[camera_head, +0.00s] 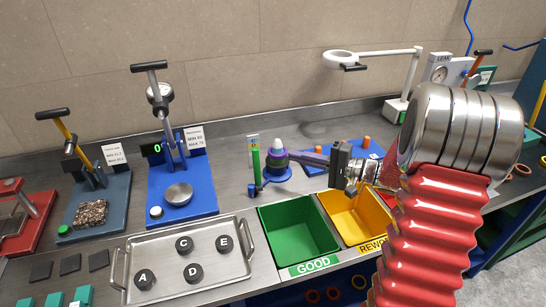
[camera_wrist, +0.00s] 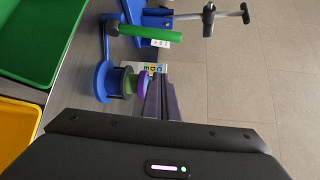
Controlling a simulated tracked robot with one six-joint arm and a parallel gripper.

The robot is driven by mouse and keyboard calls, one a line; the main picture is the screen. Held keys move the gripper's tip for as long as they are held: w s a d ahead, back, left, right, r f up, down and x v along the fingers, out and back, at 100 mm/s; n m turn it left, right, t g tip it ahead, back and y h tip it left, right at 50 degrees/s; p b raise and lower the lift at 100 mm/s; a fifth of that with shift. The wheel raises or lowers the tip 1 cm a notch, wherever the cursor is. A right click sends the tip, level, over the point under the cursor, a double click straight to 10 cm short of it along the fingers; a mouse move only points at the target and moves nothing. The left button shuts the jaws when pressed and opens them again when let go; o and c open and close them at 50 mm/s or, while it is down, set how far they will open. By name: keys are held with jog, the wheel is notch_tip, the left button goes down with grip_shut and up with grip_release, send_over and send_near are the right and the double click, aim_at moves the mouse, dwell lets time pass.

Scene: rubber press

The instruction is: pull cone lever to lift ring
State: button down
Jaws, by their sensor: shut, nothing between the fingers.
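The cone fixture (camera_head: 272,176) stands on the bench behind the green bin, with a blue base, a purple ring (camera_head: 273,160) and a pale top. Its upright green lever handle (camera_head: 256,168) is at the fixture's left side. In the wrist view the green handle (camera_wrist: 150,32) lies across the upper middle, and the blue base and purple ring (camera_wrist: 139,83) are just left of my fingers. My gripper (camera_head: 292,154) comes from the right with its fingers shut and empty. The fingertips (camera_wrist: 160,78) are close beside the ring; I cannot tell whether they touch. They are apart from the green handle.
A green bin (camera_head: 300,237) marked GOOD and a yellow bin (camera_head: 350,218) stand in front. A metal tray (camera_head: 235,280) with several lettered dark discs is at front left. A blue press (camera_head: 190,208) stands left of the fixture. A white lamp-like stand (camera_head: 396,108) is behind right.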

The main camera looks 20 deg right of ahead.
aim_at(257, 171)
jog(key=w+a, duration=0.3)
jog(key=a, duration=0.5)
jog(key=shift+w+a+f, duration=0.2)
jog(key=shift+a+f, duration=0.05)
jog(key=shift+a, duration=0.15)
dwell(0.4)
